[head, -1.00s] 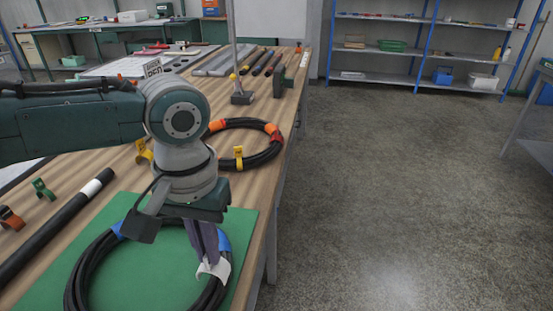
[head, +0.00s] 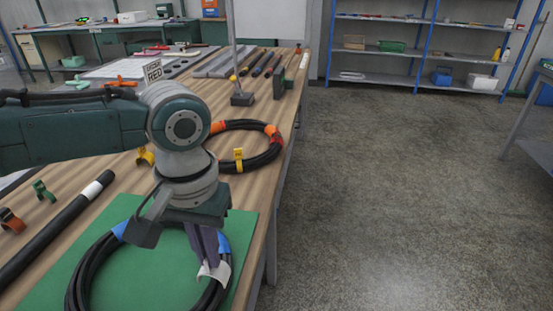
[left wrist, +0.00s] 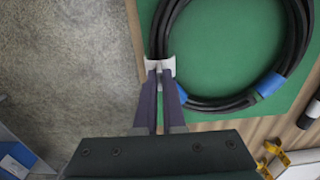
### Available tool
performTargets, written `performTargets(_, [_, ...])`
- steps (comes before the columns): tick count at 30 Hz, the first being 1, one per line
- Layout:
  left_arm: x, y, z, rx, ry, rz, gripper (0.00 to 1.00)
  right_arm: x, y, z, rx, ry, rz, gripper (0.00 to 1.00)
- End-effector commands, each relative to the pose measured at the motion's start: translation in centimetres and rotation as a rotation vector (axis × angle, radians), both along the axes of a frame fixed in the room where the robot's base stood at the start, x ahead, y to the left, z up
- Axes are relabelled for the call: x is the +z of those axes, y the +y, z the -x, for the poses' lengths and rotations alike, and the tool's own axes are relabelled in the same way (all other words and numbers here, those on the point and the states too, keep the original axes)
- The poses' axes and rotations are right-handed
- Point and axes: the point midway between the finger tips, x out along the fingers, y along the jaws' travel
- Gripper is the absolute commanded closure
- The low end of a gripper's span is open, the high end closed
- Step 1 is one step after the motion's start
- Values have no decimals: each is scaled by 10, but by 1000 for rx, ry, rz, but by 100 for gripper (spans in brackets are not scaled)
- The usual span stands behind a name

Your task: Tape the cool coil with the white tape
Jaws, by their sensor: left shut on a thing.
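The cool coil (head: 85,272), a black hose coil with blue bands, lies on the green mat (head: 60,290) at the front of the bench. It also shows in the left wrist view (left wrist: 217,103). My left gripper (head: 209,258) points down at the coil's right side. In the left wrist view its fingers (left wrist: 161,76) are shut on the white tape (left wrist: 160,66), which lies against the hose. The white tape also shows in the head view (head: 214,272). Whether it goes right round the hose is hidden. My right gripper is not in view.
A second coil (head: 262,160) with red, orange and yellow bands lies farther back on the wooden bench. A black tube (head: 50,232) with a white band and several coloured clips lie at the left. Open floor (head: 400,200) is to the right.

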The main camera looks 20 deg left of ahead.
Motion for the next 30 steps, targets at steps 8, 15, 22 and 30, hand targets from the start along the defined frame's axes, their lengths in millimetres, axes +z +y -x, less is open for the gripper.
performTargets(8, [-3,0,0,0,0,0,100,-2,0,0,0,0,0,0])
performTargets(15, [-11,0,0,0,-1,1,100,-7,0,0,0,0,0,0])
performTargets(22, [-19,0,0,0,0,1,100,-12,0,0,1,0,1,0])
performTargets(30, [-22,0,0,0,0,1,100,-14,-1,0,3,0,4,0])
